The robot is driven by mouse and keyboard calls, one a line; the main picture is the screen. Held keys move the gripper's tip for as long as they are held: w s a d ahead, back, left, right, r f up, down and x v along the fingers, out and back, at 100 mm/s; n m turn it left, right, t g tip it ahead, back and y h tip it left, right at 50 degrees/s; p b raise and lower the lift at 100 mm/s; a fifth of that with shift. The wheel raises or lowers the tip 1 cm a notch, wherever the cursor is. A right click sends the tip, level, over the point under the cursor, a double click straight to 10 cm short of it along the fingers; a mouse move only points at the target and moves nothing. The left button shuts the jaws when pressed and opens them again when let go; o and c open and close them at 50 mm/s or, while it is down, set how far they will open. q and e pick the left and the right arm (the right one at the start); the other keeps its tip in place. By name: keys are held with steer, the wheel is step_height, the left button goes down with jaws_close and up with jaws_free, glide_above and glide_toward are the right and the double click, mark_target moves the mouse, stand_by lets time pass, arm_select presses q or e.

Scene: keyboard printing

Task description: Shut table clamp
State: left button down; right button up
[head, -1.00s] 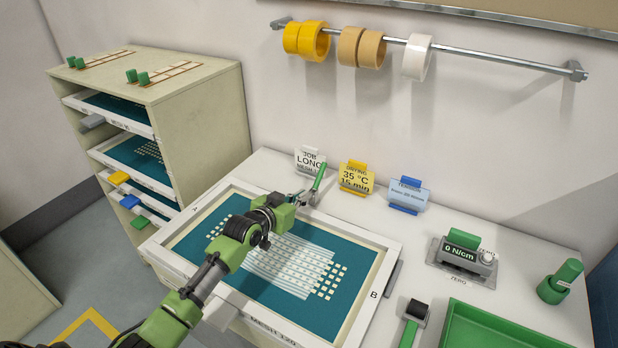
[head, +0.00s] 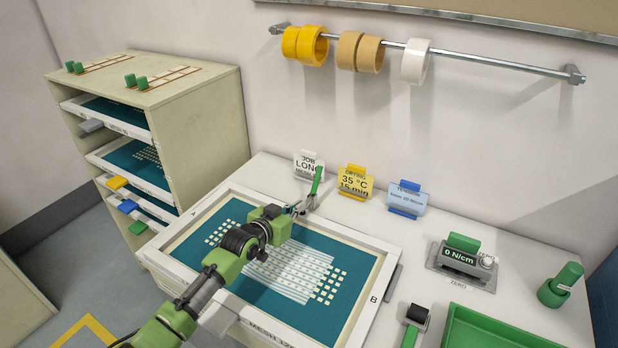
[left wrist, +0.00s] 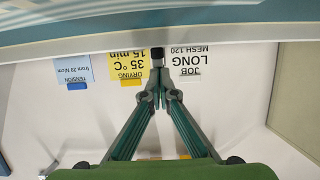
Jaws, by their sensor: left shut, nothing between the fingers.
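The table clamp (head: 317,182) stands at the far edge of the printing frame, its green lever raised and tilted slightly. The screen frame (head: 384,270) with teal mesh lies flat on the white table. My left gripper (head: 297,210) is shut and empty, over the frame's far side just left of the clamp. In the left wrist view its fingers (left wrist: 160,93) meet at the tips. A dark clamp tip (left wrist: 157,54) shows just beyond them there; the lever is mostly hidden. I cannot tell whether the fingers touch the clamp. My right gripper is not in view.
Job (head: 308,165), drying (head: 355,182) and tension (head: 407,199) cards stand behind the frame, close to the clamp. A tension meter (head: 461,257), a green tray (head: 500,330) and a green-handled tool (head: 560,286) are at right. A screen rack (head: 205,125) stands at left.

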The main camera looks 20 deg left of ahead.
arm_select(q)
steer(key=shift+s+f, duration=0.1)
steer(key=shift+f, duration=0.15)
arm_select(e)
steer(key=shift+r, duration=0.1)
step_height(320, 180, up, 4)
steer(key=p, duration=0.5)
arm_select(q)
steer(key=s+r+b, duration=0.2)
steer(key=r, duration=0.1)
steer(key=shift+s+a+b, duration=0.1)
steer(key=shift+b, duration=0.2)
steer(key=s, duration=0.2)
steer(key=s+f+b, duration=0.1)
steer(key=s, duration=0.1)
steer(key=s+a+f+b, duration=0.1)
steer(key=s, duration=0.1)
steer(key=shift+s, duration=0.1)
steer(key=shift+s+r, duration=0.1)
steer(key=shift+s, duration=0.3)
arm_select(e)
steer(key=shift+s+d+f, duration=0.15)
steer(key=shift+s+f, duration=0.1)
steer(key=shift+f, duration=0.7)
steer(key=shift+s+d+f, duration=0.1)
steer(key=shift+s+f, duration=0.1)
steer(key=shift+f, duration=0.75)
